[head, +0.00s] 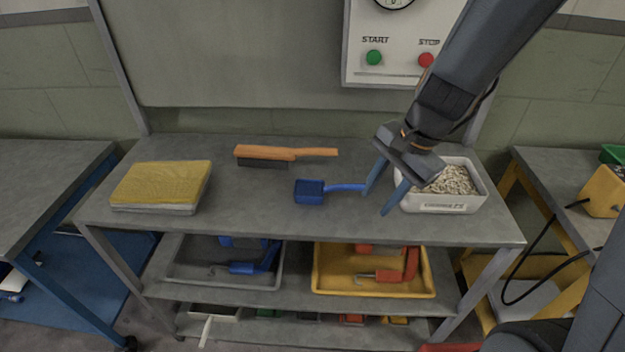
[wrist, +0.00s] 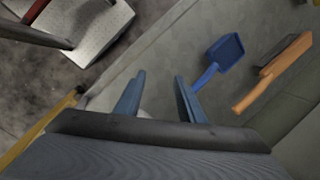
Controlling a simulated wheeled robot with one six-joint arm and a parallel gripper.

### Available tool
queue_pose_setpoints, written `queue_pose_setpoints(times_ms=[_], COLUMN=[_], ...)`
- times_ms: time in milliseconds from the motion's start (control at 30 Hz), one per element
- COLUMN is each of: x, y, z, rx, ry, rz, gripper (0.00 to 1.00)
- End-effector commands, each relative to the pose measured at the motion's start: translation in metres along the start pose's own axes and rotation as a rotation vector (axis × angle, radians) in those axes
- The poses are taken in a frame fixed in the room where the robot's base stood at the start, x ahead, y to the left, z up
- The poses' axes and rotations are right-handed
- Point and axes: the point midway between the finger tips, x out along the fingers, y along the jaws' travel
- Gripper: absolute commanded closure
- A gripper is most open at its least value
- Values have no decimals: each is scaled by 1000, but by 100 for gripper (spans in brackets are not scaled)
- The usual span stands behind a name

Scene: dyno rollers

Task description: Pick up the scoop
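The blue scoop (head: 311,190) lies on the grey workbench top (head: 250,215), with its handle pointing right toward my gripper. My gripper (head: 378,200) is open, with its two blue fingers spread apart and nothing seen between them. In the head view its left finger is close to the end of the scoop's handle; I cannot tell if they touch. In the wrist view the scoop (wrist: 226,55) lies to the right of my gripper (wrist: 158,85), outside the fingers, with its handle end near the right finger.
A white bin of pale granules (head: 440,206) stands at the right, just behind my gripper. An orange-handled brush (head: 280,153) lies behind the scoop. A yellow sponge or cloth stack (head: 162,183) is at the left. A panel with buttons (head: 400,50) is on the back board.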

Motion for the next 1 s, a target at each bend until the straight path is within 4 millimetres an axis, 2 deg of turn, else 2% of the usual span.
queue_pose_setpoints(times_ms=[33,100,200,300,733,1000], x=[-8,-11,-13,-12,25,58], y=[-18,-39,-62,-75,-86,-93], z=[2,1,-2,-5,-6,-5], rx=[135,313,509,625,674,673], ry=[-18,-40,-69,-88,-94,-94], rz=[-32,-74,-118,-143,-152,-152], gripper=[64,64,64,64,64,64])
